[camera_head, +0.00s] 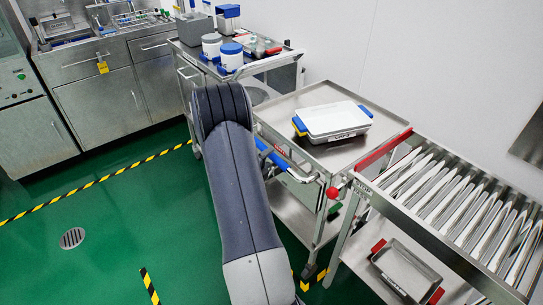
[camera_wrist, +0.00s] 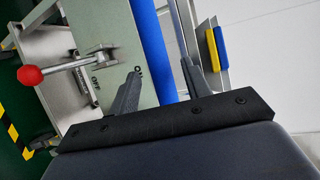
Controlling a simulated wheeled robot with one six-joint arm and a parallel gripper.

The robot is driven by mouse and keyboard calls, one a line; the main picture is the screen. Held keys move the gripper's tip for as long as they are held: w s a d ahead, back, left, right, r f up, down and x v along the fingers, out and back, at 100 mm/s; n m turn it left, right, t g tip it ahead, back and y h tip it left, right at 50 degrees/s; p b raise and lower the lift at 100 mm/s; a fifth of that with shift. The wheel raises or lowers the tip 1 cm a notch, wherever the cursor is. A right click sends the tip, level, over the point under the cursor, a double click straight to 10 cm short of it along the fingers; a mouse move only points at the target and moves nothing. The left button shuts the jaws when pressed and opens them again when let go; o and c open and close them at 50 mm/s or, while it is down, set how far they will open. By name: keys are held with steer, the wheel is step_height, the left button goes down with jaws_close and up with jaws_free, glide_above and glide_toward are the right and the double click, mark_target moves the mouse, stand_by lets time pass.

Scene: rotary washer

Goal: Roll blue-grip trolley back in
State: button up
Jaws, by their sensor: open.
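The blue-grip trolley (camera_head: 283,105) is a steel cart beside the wall in the head view, with a white lidded box (camera_head: 333,120) on its top. Its blue grip (camera_head: 262,146) shows partly behind my arm. In the wrist view the blue grip (camera_wrist: 163,50) runs lengthwise between the fingers of my gripper (camera_wrist: 160,68). My gripper is open, and I cannot tell whether a finger touches the grip. In the head view my arm hides the gripper. A lever with a red ball knob (camera_head: 332,192) is at the trolley's near right corner; the knob also shows in the wrist view (camera_wrist: 30,75).
A roller conveyor (camera_head: 455,195) with a red bar stands right of the trolley. Another cart (camera_head: 215,55) with jars stands behind it, left of the wall. Steel cabinets (camera_head: 105,85) line the back left. Green floor with yellow-black tape (camera_head: 90,185) is free at the left.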

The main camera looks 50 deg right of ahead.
mark_target(270, 157)
steer(key=v, duration=0.6)
steer(key=shift+a, duration=0.25)
steer(key=shift+d+r, duration=0.1)
steer(key=x, duration=1)
steer(key=shift+d, duration=0.2)
steer(key=shift+w+a, duration=0.2)
steer(key=shift+a, duration=0.5)
